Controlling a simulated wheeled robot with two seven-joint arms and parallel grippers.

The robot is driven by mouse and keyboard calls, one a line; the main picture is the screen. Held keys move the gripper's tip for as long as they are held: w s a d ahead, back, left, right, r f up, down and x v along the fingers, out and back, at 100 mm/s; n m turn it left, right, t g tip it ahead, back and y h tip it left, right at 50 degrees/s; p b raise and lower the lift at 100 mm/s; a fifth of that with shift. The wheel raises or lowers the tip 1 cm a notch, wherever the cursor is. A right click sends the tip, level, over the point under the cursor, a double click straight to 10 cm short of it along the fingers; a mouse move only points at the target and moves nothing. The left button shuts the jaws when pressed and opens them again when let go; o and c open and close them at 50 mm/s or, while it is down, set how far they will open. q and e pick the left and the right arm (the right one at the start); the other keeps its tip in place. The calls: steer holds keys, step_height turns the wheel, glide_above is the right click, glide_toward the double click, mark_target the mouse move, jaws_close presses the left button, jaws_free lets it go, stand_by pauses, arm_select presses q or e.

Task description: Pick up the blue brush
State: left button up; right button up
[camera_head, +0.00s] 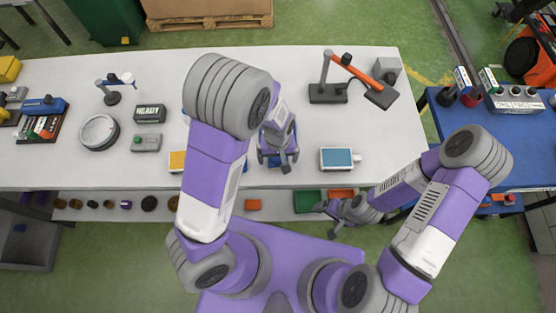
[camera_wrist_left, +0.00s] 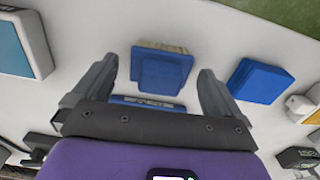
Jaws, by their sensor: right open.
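The blue brush (camera_wrist_left: 163,70), a blue block with a strip of tan bristles along its far edge, lies on the white table in the left wrist view. It shows between the fingers of my left gripper (camera_wrist_left: 157,85), which is open and appears empty. I cannot tell whether the fingers touch it. In the head view my left gripper (camera_head: 277,159) points down over the table near its front edge, and the brush is mostly hidden there. My right gripper (camera_head: 328,208) is open and empty, off the table's front edge.
A teal-topped white box (camera_head: 340,159) lies to the right of my left gripper. A blue block (camera_wrist_left: 260,81) lies close on its other side. A lamp-like stand (camera_head: 328,92), a round dial (camera_head: 99,132) and a READY display (camera_head: 149,113) stand around the white table (camera_head: 300,65).

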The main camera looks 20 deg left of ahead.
arm_select(q)
steer(key=c, duration=1.1)
step_height(320, 180, up, 10)
steer(key=shift+r+p, duration=0.1)
steer(key=shift+p, duration=1.05)
